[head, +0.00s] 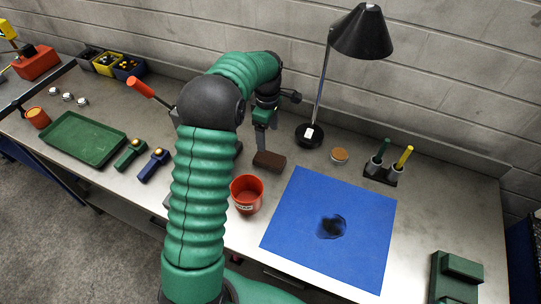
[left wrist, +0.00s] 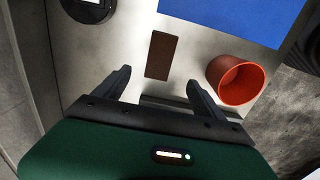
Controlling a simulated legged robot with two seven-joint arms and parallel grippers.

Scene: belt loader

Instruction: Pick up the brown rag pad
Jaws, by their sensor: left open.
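The brown rag pad (head: 269,161) lies flat on the grey workbench, left of the blue mat and behind the red cup. In the left wrist view the pad (left wrist: 161,56) lies beyond the fingertips, roughly between their lines. My left gripper (head: 262,145) is just left of the pad in the head view, pointing down. In the left wrist view both fingers of the left gripper (left wrist: 160,78) are spread apart with nothing between them. I cannot tell its exact height above the bench. My right gripper is not in view.
A red cup (head: 246,193) stands close in front of the pad. A blue mat (head: 305,215) with a dark stain lies to the right. A black lamp (head: 309,134) stands behind. A round tin (head: 339,155) and a green tray (head: 84,139) also sit on the bench.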

